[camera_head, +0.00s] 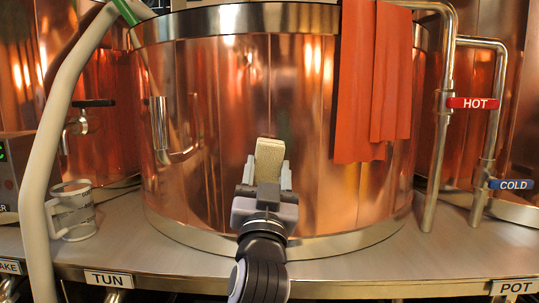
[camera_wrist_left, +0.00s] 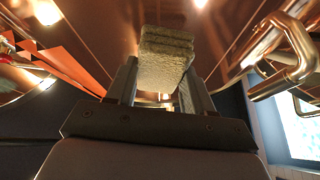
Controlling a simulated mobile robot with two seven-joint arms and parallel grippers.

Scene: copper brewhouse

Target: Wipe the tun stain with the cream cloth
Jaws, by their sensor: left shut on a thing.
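The copper tun (camera_head: 215,110) stands in the middle of the head view, with a steel band at its top and base. My left gripper (camera_head: 268,172) is in front of its wall, shut on the folded cream cloth (camera_head: 269,154). In the left wrist view the cream cloth (camera_wrist_left: 165,45) sticks out between the two fingers of my left gripper (camera_wrist_left: 158,85), facing the copper. I cannot tell whether the cloth touches the wall. No stain shows clearly; the cloth and gripper cover part of the wall. My right gripper is not in view.
Orange-red cloths (camera_head: 360,90) hang over the tun's rim at right. Pipes with HOT (camera_head: 473,103) and COLD (camera_head: 511,184) tags stand at right. A jug (camera_head: 72,210) and pale hose (camera_head: 52,130) are at left.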

